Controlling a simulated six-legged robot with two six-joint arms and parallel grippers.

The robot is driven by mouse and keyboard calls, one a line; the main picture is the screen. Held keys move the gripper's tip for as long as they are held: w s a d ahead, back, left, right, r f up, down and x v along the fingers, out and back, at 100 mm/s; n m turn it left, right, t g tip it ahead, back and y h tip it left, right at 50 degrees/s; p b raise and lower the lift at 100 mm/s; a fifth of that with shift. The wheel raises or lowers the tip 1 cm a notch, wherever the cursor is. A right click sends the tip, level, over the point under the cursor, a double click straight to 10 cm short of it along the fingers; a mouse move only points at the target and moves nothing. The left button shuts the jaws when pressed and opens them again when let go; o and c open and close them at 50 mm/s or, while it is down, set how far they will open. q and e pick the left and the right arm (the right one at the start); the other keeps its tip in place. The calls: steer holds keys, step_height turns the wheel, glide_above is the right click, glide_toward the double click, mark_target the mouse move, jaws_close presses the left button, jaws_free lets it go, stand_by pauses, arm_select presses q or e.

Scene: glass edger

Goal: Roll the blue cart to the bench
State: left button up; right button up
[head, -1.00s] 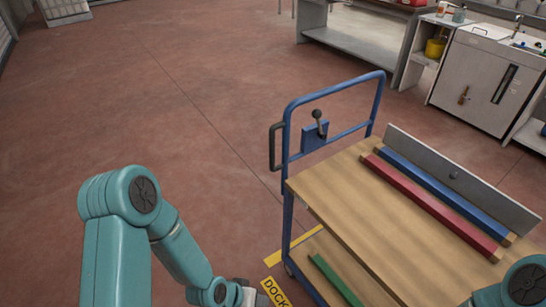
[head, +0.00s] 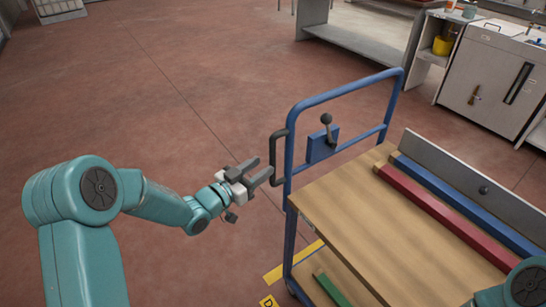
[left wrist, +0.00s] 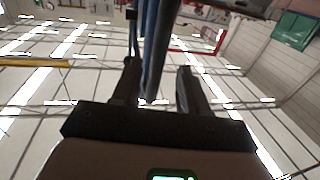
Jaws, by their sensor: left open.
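The blue cart (head: 397,95) stands at the right of the head view, with a wooden top deck (head: 340,215) and a blue tubular push frame. A dark side handle (head: 279,155) sticks out from the left post of the frame. A lever with a dark knob (head: 326,120) sits on a blue plate on the frame. My left gripper (head: 262,172) is open and close beside the dark handle; I cannot tell if it touches. In the left wrist view the open fingers (left wrist: 158,82) point toward blue tubing (left wrist: 157,45). My right gripper is out of view.
Red (head: 440,215) and blue (head: 470,205) bars lie on the deck against a grey upright plate (head: 475,188). A green bar (head: 331,289) is on the lower shelf. Yellow floor marking (head: 293,262) lies by the cart.

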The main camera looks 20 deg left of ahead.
mark_target(271, 162)
arm_select(q)
steer(key=x, duration=0.4)
steer(key=shift+d+r, duration=0.1)
steer(key=shift+d, duration=0.15)
steer(key=shift+w+d, duration=0.15)
steer(key=shift+w, duration=0.3)
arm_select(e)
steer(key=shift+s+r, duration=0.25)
